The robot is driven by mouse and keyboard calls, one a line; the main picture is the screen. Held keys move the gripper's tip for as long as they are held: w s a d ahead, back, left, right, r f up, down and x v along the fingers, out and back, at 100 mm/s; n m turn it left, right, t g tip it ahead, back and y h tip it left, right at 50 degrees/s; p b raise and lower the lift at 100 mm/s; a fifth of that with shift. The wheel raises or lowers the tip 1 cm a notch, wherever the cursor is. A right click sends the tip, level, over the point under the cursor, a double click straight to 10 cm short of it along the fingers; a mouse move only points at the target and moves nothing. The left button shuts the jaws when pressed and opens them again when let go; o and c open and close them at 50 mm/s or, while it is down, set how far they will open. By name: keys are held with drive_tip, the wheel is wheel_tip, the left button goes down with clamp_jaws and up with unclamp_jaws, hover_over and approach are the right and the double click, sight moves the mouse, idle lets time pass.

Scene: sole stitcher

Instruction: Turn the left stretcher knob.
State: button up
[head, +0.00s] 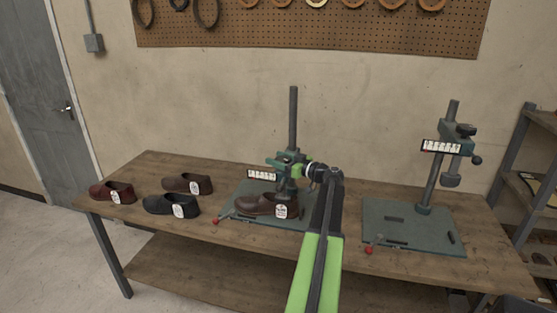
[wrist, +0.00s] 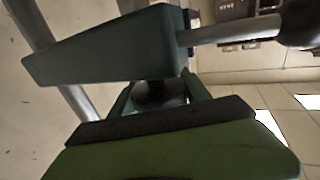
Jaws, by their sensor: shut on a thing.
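The left stretcher has a green base plate (head: 236,210), a grey upright post (head: 293,115) and a green head (head: 283,160) with a scale strip. My gripper (head: 303,166) reaches it from the right and is shut at the head. In the wrist view, a dark round knob (wrist: 158,94) shows just beyond my green finger with its black pad (wrist: 165,120); the finger hides part of it. The green head block (wrist: 110,55) is close above it, and a grey lever rod (wrist: 235,30) sticks out to the right. In the head view, the knob is hidden by my gripper.
A brown shoe (head: 262,206) with a tag sits on the left stretcher's base. Several tagged shoes, one of them dark (head: 165,205), stand on the table (head: 145,225) to the left. A second stretcher (head: 410,225) stands at the right. A shelf (head: 540,165) is farther right.

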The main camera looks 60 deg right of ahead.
drive_tip(key=shift+a+n+y, duration=0.15)
drive_tip(key=shift+n+y, duration=0.95)
drive_tip(key=shift+y, duration=0.7)
drive_tip(key=shift+a, duration=0.15)
drive_tip(key=o, duration=1.4)
drive_tip(key=s+d, duration=0.1)
drive_tip(key=s, duration=1)
drive_tip(key=s+d, duration=0.1)
drive_tip(key=s, duration=0.5)
drive_tip(key=shift+s+d, duration=0.15)
drive_tip(key=shift+d, duration=0.2)
